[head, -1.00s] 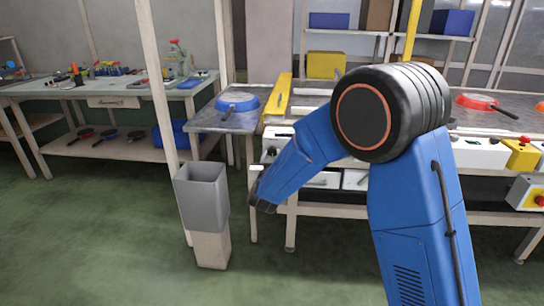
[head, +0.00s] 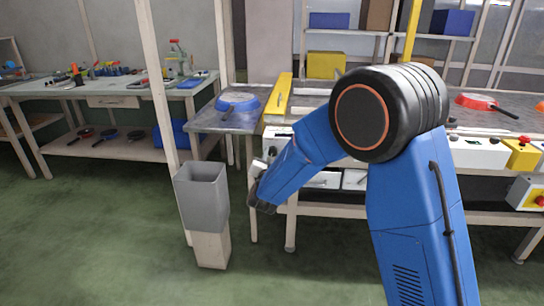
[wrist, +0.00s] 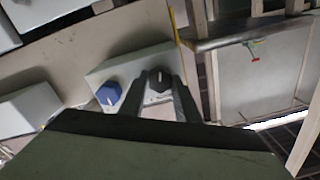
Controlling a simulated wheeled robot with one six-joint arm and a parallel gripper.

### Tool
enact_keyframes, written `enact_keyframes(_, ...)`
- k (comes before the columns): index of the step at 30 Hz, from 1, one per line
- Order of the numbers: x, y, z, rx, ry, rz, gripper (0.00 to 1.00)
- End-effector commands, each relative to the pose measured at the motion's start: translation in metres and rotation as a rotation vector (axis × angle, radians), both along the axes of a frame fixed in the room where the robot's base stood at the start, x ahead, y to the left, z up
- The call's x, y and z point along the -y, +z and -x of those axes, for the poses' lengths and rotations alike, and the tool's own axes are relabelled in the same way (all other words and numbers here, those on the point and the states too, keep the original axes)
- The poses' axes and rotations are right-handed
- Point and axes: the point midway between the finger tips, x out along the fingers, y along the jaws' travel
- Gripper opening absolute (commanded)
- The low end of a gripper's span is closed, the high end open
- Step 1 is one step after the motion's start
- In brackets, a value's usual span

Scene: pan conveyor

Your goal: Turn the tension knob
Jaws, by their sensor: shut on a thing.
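In the wrist view, a black knob (wrist: 160,84) with a pale pointer mark sits on the face of a white box (wrist: 132,68). My gripper (wrist: 160,82) has one finger on each side of this knob and is shut on it. A blue knob (wrist: 110,93) with a white pointer is just left of the fingers on the same box. No label is readable, so I cannot tell from markings which knob is for tension. In the head view my arm hides the knobs and the fingertips.
A grey bin (head: 202,197) stands left of my wrist. A blue pan (head: 237,103) lies on the metal table end beside a yellow bar (head: 278,99). A red pan (head: 475,102) is on the conveyor to the right. Green floor is clear at front left.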

Motion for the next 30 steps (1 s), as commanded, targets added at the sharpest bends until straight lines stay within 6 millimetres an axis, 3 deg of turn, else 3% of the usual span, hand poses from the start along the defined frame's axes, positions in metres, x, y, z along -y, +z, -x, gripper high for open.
enact_keyframes(7, 0.0, -0.001, 0.0, -0.001, -0.001, 0.001, 0.07)
enact_keyframes(8, 0.0, -0.001, 0.0, -0.001, -0.001, 0.001, 0.36)
enact_keyframes(9, 0.0, -0.001, 0.0, -0.001, -0.001, 0.001, 0.46)
enact_keyframes(10, 0.0, -0.001, 0.0, -0.001, -0.001, 0.001, 0.48)
enact_keyframes(22, 0.0, 0.0, 0.007, -0.001, 0.0, 0.001, 0.48)
enact_keyframes(30, -0.002, -0.001, 0.052, -0.002, 0.003, 0.001, 0.48)
